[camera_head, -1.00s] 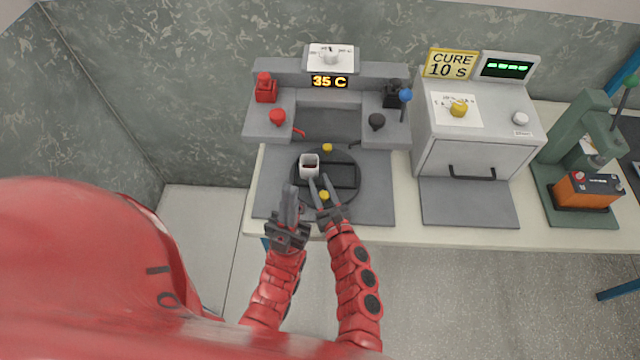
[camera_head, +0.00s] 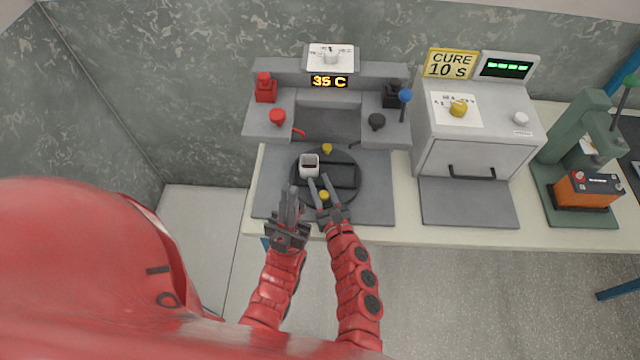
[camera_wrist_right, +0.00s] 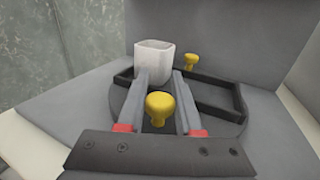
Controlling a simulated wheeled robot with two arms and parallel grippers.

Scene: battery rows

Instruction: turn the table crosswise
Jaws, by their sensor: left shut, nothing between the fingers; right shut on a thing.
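The table is a round dark turntable (camera_head: 313,197) on a grey pad, with a black rectangular frame (camera_head: 342,175) on top. One yellow knob (camera_head: 327,148) stands at its far edge and another yellow knob (camera_head: 324,195) at its near edge. A white square cup (camera_head: 309,166) with dark contents stands upright on its left part. My right gripper (camera_head: 318,180) is shut on the near knob, which also shows between the fingers in the right wrist view (camera_wrist_right: 160,106). My left gripper (camera_head: 291,190) is shut and empty, just left of the right gripper, near the turntable's front left edge.
A grey station (camera_head: 328,72) with red and black knobs and a "35 C" display stands behind the turntable. To the right are a grey oven box (camera_head: 470,130) marked "CURE 10 S" and a green press (camera_head: 580,150) holding an orange battery (camera_head: 588,190).

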